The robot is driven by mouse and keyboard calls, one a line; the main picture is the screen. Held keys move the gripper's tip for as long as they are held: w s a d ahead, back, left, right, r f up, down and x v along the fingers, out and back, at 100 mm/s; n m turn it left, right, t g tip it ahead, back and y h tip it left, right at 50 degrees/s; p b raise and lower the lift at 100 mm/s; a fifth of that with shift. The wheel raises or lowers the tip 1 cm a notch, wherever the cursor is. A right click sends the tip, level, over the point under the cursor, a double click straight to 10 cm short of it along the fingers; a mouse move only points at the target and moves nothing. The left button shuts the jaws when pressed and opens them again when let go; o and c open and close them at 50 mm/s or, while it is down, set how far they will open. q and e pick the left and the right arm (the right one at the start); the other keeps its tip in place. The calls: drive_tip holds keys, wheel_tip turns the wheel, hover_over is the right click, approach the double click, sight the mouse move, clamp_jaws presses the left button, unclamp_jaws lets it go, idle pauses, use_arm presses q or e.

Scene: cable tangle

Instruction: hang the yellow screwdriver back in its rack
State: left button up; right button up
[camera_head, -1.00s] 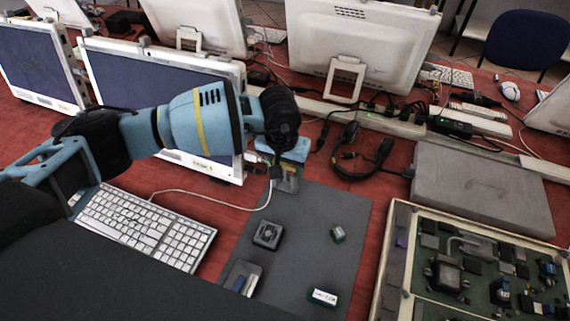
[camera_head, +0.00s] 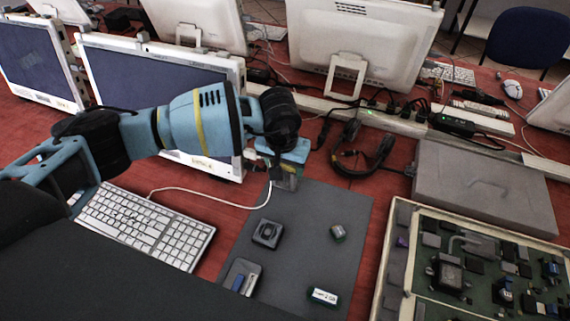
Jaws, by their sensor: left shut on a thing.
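No yellow screwdriver and no rack show in the head view. My left gripper (camera_head: 285,180) points down at the back edge of a dark grey mat (camera_head: 305,225). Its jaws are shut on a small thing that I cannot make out. A white cable (camera_head: 210,199) runs from the keyboard side to the jaws, and its end there is hidden or too small to tell. My right gripper is not in view.
A white keyboard (camera_head: 145,226) lies left of the mat. Several small parts, among them a square dark fan (camera_head: 267,233), lie on the mat. A headset (camera_head: 362,150), a grey closed case (camera_head: 482,187) and a framed circuit board (camera_head: 402,240) are at the right. Monitors (camera_head: 362,40) stand behind.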

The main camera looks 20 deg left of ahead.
use_arm(q)
drive_tip(key=shift+f, duration=0.1)
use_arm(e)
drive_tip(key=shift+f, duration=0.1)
use_arm(q)
drive_tip(key=o, duration=1.1)
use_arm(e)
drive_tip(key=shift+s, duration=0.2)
use_arm(q)
drive_tip(key=r, duration=0.5)
drive_tip(key=s+r, duration=0.1)
drive_tip(key=r, duration=0.1)
drive_tip(key=shift+r, duration=0.4)
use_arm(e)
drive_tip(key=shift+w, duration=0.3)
use_arm(q)
drive_tip(key=shift+r+p, duration=1.1)
drive_tip(key=shift+r, duration=1.9)
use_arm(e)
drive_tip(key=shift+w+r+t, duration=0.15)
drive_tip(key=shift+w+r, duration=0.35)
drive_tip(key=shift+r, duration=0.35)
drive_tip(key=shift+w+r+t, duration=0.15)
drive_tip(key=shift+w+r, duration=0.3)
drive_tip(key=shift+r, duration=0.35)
